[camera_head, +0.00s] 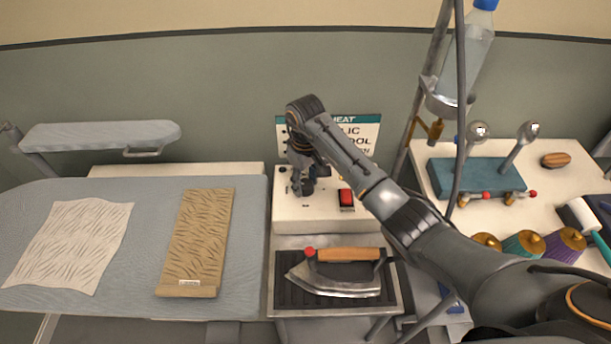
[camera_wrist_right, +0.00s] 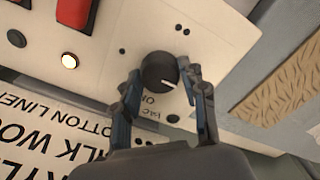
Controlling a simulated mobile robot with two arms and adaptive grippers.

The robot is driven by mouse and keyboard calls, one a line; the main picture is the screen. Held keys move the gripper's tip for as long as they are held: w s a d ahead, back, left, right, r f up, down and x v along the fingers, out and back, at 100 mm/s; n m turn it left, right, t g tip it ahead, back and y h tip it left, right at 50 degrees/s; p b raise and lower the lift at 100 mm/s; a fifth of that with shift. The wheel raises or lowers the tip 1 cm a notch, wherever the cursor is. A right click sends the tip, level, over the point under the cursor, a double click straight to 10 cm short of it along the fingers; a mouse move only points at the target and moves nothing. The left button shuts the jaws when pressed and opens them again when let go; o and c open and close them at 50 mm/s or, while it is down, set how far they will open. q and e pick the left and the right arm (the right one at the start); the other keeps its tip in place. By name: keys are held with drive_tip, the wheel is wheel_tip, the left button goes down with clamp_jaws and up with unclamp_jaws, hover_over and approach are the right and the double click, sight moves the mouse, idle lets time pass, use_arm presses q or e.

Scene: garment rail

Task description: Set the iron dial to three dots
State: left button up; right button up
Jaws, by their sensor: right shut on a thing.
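The black round dial (camera_wrist_right: 157,72) sits on the white control box (camera_head: 285,215). In the right wrist view its white pointer line points right and slightly down. Black dots and small lettering surround it, partly hidden by a finger, so I cannot tell which mark it meets. My right gripper (camera_head: 303,186) is over the left part of the box, with its fingers (camera_wrist_right: 166,88) closed on either side of the dial. The iron (camera_head: 335,280) with a wooden handle lies on a dark rest in front of the box. My left gripper is out of view.
A red switch (camera_head: 346,198) is right of the dial, with a lit lamp (camera_wrist_right: 69,61) nearby. A fabric chart sign (camera_head: 366,131) stands behind the box. An ironing board (camera_head: 145,220) with two cloths is at left; a table (camera_head: 555,185) with sewing things is at right.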

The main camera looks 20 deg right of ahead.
sight(305, 184)
idle(0.3)
drive_tip(key=o, duration=1.2)
drive_tip(key=shift+c, duration=0.2)
drive_tip(key=shift+r, duration=0.2)
wheel_tip(305, 184, up, 7)
drive_tip(key=shift+r, duration=0.1)
